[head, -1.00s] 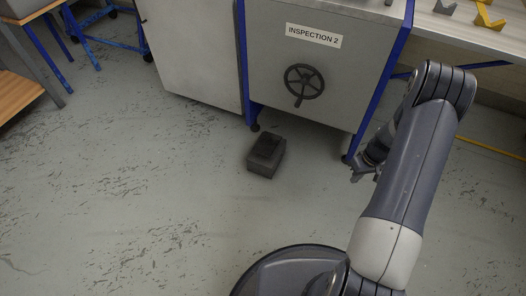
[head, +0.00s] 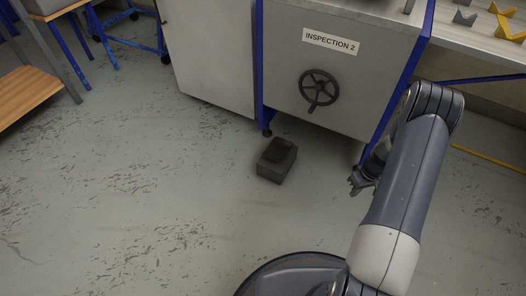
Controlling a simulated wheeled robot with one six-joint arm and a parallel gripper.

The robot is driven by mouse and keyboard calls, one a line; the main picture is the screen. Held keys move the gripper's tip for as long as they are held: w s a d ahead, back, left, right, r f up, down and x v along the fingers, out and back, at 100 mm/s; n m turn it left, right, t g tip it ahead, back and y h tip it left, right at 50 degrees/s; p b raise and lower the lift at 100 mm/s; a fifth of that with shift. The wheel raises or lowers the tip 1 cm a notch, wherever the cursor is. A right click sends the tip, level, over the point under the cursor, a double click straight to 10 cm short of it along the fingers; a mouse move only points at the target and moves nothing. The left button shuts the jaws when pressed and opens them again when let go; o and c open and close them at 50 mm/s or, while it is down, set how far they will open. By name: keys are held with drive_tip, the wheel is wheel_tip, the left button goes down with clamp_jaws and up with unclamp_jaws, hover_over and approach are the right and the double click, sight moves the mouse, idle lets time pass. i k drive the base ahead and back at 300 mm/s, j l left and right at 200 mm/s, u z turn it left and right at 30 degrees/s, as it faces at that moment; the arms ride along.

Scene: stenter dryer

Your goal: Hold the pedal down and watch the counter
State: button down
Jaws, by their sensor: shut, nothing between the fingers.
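The pedal (head: 277,160) is a dark, box-like foot unit on the grey floor, in front of the machine labelled INSPECTION 2. My gripper (head: 355,187) is to the right of the pedal in the picture, shut and empty, and apart from it. Part of my gripper is hidden behind my own arm. No counter can be made out in this view.
The INSPECTION 2 cabinet (head: 345,75) has a dark handwheel (head: 318,90) and blue legs. A grey cabinet (head: 208,60) stands left of it. A bench (head: 460,35) with yellow and grey blocks is at upper right. A wooden-topped table (head: 28,95) is at far left. The floor around the pedal is clear.

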sight(277, 150)
drive_tip(key=u, duration=1.45)
drive_tip(key=i+l, duration=0.15)
drive_tip(key=l, duration=0.25)
drive_tip(key=i+l, duration=0.15)
drive_tip(key=l, duration=0.2)
drive_tip(key=i+l, duration=0.15)
drive_tip(key=l, duration=0.25)
drive_tip(key=i+l, duration=0.15)
drive_tip(key=l, duration=0.2)
